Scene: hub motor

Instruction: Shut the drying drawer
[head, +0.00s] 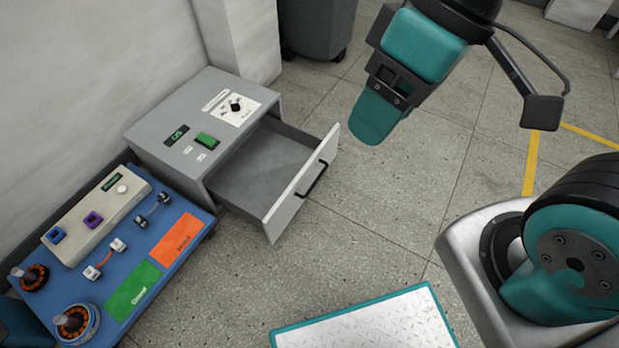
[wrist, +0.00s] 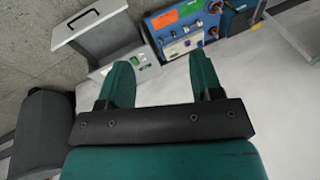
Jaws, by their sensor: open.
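The drying drawer (head: 295,197) stands pulled out of its grey cabinet (head: 165,120), with an empty interior and a dark bar handle (head: 312,180) on its front. In the wrist view the open drawer (wrist: 92,28) shows at the upper left, beyond the fingers. My gripper (head: 372,122) hangs in the air above the floor, to the upper right of the drawer front and apart from it. In the wrist view its two teal fingers (wrist: 161,80) are spread, with nothing between them.
A blue workbench board (head: 130,240) with motor parts, a green mat and an orange mat sits left of the cabinet. A metal-topped platform (head: 370,325) lies at the bottom. A dark bin (head: 317,25) stands at the back. The floor right of the drawer is clear.

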